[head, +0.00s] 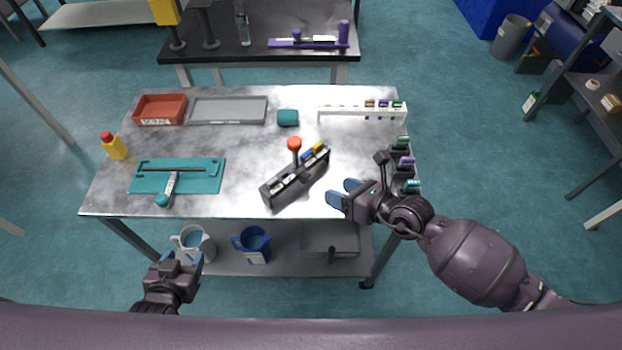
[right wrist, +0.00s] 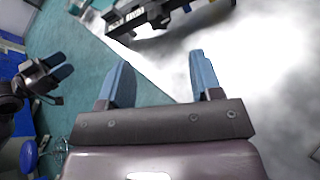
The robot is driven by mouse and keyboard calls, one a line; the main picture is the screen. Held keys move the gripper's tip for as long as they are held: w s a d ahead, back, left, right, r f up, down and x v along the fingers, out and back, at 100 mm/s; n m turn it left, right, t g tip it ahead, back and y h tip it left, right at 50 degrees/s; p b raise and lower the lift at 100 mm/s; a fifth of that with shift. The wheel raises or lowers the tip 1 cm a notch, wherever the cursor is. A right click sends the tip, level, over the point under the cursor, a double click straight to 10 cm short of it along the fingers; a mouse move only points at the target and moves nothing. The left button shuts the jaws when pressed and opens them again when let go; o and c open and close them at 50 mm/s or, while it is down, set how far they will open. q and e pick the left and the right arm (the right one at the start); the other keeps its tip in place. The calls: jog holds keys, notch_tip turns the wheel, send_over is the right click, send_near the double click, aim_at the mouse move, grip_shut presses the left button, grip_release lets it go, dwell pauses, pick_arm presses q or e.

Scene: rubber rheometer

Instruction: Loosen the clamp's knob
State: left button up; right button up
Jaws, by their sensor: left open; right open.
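A long dark fixture (head: 283,189) stands at the middle front of the metal table, with a red-orange round knob (head: 294,143) on a post at its back. I cannot tell for sure that this is the clamp. The fixture's dark end also shows at the top of the right wrist view (right wrist: 157,14). My right gripper (head: 343,192) is open and empty, right of the fixture and apart from it. My left gripper (head: 183,258) is open and empty, in front of the table's front edge and well away from the fixture.
A teal board (head: 148,184) with a round-ended handle lies at the left. A red tray (head: 160,105), grey tray (head: 228,111), teal block (head: 288,118) and white rack (head: 345,111) line the back. A yellow bottle (head: 114,148) stands far left. Mugs (head: 253,244) sit on the lower shelf.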

aim_at(308, 179)
jog(key=x, duration=0.9)
jog(key=shift+w+a+f+b, duration=0.1)
jog(key=shift+a+b, duration=0.15)
jog(key=shift+b, duration=0.1)
jog(key=c, duration=0.9)
